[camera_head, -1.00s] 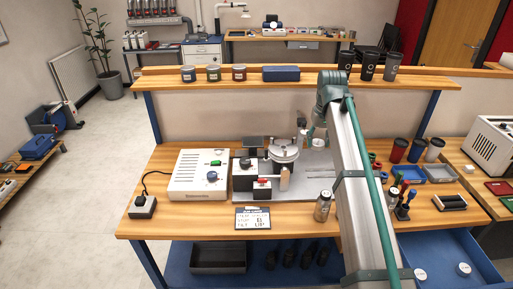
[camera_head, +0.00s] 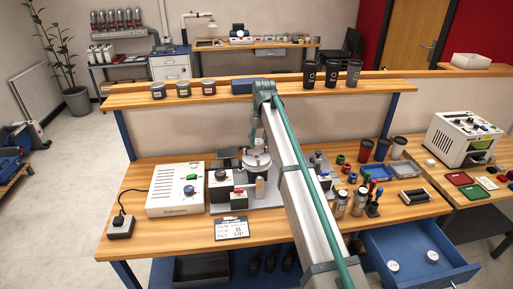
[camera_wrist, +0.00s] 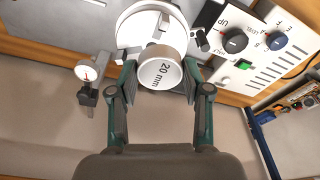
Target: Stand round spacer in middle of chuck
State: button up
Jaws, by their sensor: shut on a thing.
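The round spacer (camera_wrist: 161,73) is a pale short cylinder marked "20 mm". In the wrist view my gripper (camera_wrist: 160,78) is shut on it, with one finger on each side. The chuck (camera_wrist: 130,28) is a round metal disc with jaws, seen just beyond the spacer, which hides part of its face. Whether the spacer touches the chuck cannot be told. In the head view the chuck (camera_head: 256,162) sits on the marking machine in the middle of the bench, and my arm comes down over it; the gripper and spacer are not clear there.
A dial gauge (camera_wrist: 87,73) stands left of the chuck in the wrist view. The white control box (camera_head: 176,190) is left of the machine. Bottles (camera_head: 341,204) and cups (camera_head: 381,149) stand to the right. An upper shelf (camera_head: 225,92) runs behind the chuck.

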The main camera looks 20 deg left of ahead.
jog(key=p, duration=0.2)
send_over(256, 156)
jog(key=f, duration=0.4)
jog(key=shift+s+d+f, duration=0.25)
jog(key=shift+d+f, duration=0.05)
jog(key=shift+f, duration=0.1)
jog(key=shift+w+f+p, duration=0.1)
jog(key=shift+f+p, duration=0.2)
jog(key=shift+f, duration=1.45)
jog(key=shift+f, duration=0.2)
jog(key=o, duration=0.9)
jog(key=shift+r, duration=0.15)
jog(key=r+b, duration=0.1)
jog(key=r, duration=0.3)
jog(key=d+r+b, duration=0.1)
jog(key=r, duration=0.3)
jog(key=s+r+b, duration=0.1)
jog(key=r, duration=0.3)
jog(key=shift+d+b, duration=0.15)
jog(key=shift+b, duration=0.15)
